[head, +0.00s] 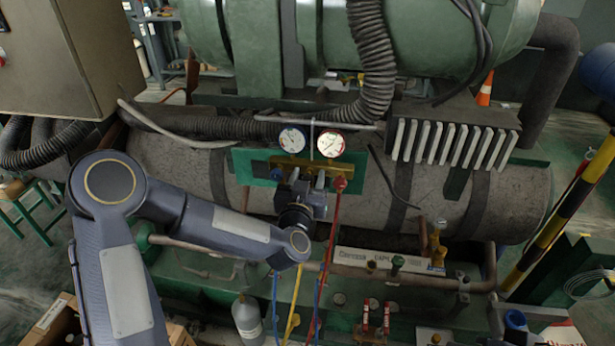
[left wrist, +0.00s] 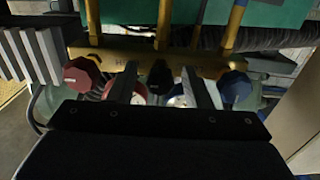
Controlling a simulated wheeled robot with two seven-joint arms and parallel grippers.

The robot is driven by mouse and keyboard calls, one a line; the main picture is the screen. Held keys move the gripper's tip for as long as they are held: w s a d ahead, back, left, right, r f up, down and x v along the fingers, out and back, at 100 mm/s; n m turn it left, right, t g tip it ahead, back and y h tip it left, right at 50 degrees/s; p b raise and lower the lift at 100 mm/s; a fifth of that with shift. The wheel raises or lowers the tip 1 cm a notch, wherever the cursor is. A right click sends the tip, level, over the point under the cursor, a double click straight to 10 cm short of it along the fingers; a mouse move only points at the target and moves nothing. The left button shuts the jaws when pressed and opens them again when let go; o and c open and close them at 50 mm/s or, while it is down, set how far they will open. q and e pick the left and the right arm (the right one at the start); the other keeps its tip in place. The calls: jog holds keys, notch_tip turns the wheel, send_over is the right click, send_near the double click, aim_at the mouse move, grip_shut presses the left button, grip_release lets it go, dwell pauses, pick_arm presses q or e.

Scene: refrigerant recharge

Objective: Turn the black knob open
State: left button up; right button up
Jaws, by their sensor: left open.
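The yellow manifold block (left wrist: 140,60) carries a red knob (left wrist: 82,75), a black knob (left wrist: 160,76) and a blue knob (left wrist: 235,87) in the left wrist view. My left gripper (left wrist: 160,88) is open, with one finger on either side of the black knob and a visible gap to each. Nothing is held. My right gripper is in neither view.
Two round gauges (head: 292,140) (head: 330,143) sit above the manifold on a green plate (head: 244,165). Yellow, blue and red hoses (head: 330,240) hang below it. A large grey tank (head: 390,185) lies behind. A white bottle (head: 247,320) stands lower left.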

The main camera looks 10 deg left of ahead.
pick_arm(q)
jog(key=shift+c, duration=0.5)
grip_shut()
jog(key=shift+f+n+b, duration=0.15)
jog(key=shift+n+b, duration=0.35)
jog(key=shift+b, duration=0.45)
jog(key=n+b, duration=1.4)
jog(key=b, duration=0.2)
jog(key=shift+a+f+b, duration=0.1)
jog(key=shift+f+b, duration=0.05)
jog(key=shift+b, duration=0.25)
jog(key=n+b, duration=0.2)
jog(key=shift+n, duration=0.3)
jog(key=shift+n+b, duration=1.05)
jog(key=shift+n, duration=0.25)
